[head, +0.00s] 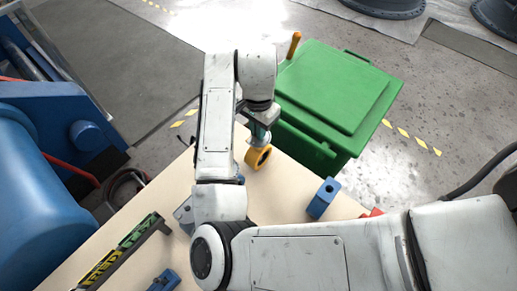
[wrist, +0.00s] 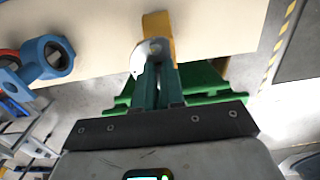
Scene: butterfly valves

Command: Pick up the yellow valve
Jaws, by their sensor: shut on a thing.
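The yellow valve (head: 258,158) is a short ring-shaped body with a dark bore, at the far edge of the pale table (head: 290,190). My gripper (head: 260,136) reaches down to it from above and is shut on its grey-white neck. In the wrist view the teal fingers of my gripper (wrist: 157,62) close together on the pale neck, with the yellow valve body (wrist: 158,26) beyond them. The fingers hide part of the neck. I cannot tell whether the valve touches the table or hangs just above it.
A blue valve (head: 323,198) stands right of the yellow one, with a red part (head: 371,212) beyond. A green bin (head: 335,95) stands close behind the table.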

